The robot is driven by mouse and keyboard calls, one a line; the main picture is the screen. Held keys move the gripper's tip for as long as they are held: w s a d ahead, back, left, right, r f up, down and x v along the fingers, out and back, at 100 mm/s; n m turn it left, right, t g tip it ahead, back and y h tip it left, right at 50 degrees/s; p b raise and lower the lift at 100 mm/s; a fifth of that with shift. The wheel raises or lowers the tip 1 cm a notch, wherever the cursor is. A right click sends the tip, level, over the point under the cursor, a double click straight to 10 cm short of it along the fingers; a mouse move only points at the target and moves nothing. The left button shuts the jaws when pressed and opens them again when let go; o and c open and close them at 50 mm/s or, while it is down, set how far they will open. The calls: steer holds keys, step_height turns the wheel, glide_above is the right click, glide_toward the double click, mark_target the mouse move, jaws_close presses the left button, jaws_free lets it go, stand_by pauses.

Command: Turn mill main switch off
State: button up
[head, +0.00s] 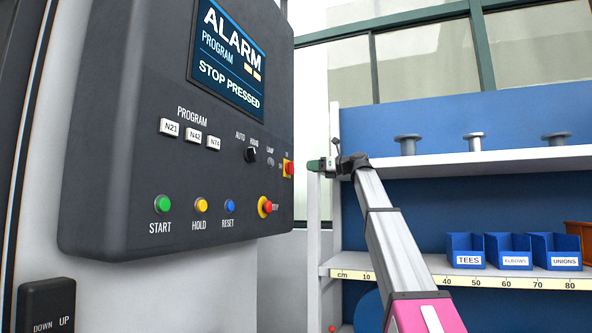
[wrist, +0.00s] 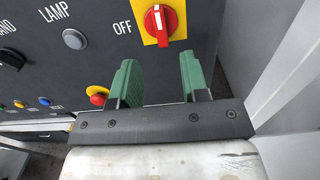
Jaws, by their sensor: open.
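The mill main switch is a red rotary handle (wrist: 161,22) on a yellow plate, with an OFF label to its left in the wrist view. Its handle stands roughly upright there, with a white mark near its upper end. In the head view the red switch (head: 289,168) is at the right edge of the dark control panel (head: 120,100). My gripper (wrist: 158,60) is open, its two green fingers apart with nothing between them. The fingertips appear just below the switch in the wrist view, and contact cannot be told. In the head view my gripper (head: 318,165) is right of the switch.
A red stop button (head: 267,207) on yellow is below the switch. A grey lamp (wrist: 75,39) and a black mode knob (head: 251,154) are left of it. The screen (head: 229,55) reads ALARM, STOP PRESSED. Shelves with blue bins (head: 465,250) stand behind my arm.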

mark_target(291, 168)
steer(key=x, duration=0.7)
steer(key=shift+w+a, duration=0.15)
steer(key=shift+a, duration=0.1)
steer(key=shift+f, duration=0.1)
jaws_close()
